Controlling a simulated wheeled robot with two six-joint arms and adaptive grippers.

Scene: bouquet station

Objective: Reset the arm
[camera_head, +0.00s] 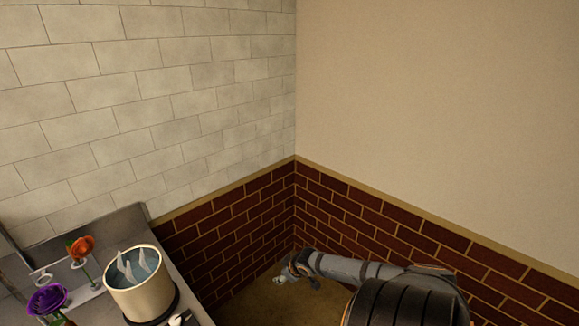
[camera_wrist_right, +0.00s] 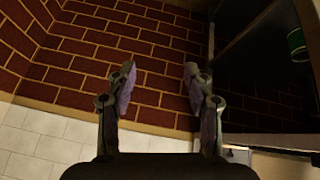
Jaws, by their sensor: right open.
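My right arm reaches in from the lower right in the head view. Its gripper (camera_head: 283,280) is near the room corner, over the floor and well clear of the table. In the right wrist view my right gripper (camera_wrist_right: 160,80) is open and empty, its two fingers apart with only the brick wall behind them. My left gripper is not in either view.
A grey table (camera_head: 120,222) stands at the lower left. A cream pot (camera_head: 136,295), an orange flower (camera_head: 80,247) and a purple flower (camera_head: 46,299) are at it. A brick wall (camera_head: 400,240) runs behind my right arm.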

